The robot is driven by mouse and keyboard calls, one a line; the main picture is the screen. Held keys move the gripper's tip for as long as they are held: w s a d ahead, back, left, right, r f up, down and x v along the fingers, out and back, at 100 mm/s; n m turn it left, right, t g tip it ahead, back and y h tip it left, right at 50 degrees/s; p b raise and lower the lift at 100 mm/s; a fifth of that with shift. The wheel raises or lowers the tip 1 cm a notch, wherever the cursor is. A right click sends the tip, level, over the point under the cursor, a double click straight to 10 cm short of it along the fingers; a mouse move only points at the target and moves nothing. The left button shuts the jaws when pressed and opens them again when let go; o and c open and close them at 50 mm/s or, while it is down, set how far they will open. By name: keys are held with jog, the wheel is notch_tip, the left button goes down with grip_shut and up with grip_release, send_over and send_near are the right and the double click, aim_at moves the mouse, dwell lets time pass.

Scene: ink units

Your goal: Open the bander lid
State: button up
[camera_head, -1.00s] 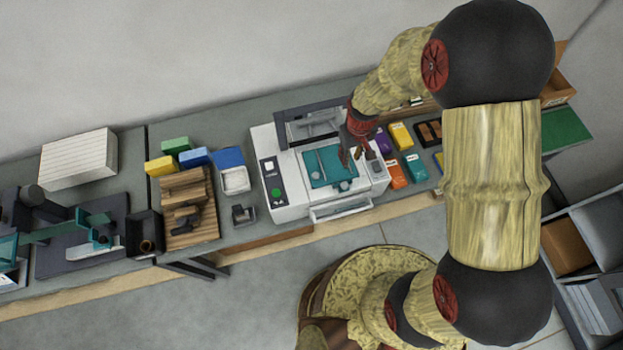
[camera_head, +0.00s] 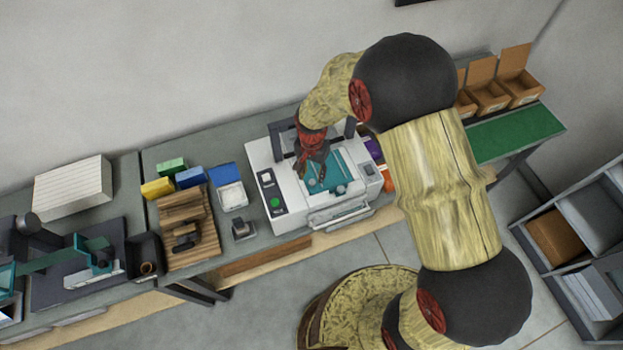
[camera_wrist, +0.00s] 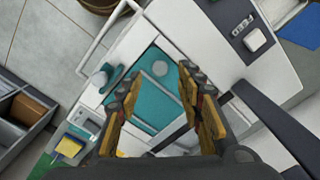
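The bander is a white machine (camera_head: 291,211) on the bench, with a green button on its left front and a teal bed (camera_head: 345,174) in its middle. A dark grey frame (camera_head: 283,128) stands at its rear, partly hidden by my arm. I cannot tell for sure whether this is the lid. A pale handle bar (camera_head: 340,216) runs along the front. My gripper (camera_head: 314,174) points down over the left part of the bed. In the wrist view my gripper (camera_wrist: 158,76) is open and empty, its fingers apart above the teal bed (camera_wrist: 157,88). Contact is not visible.
Left of the bander are a white tray (camera_head: 232,196), a small grey block (camera_head: 243,229) and a wooden rack (camera_head: 190,250). Coloured boxes on its right are mostly hidden by my arm. A green mat (camera_head: 515,133) and open cartons (camera_head: 520,88) lie farther right.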

aim_at(312, 182)
jog(key=shift+w+f, duration=0.1)
jog(key=shift+f, duration=2.1)
grip_shut()
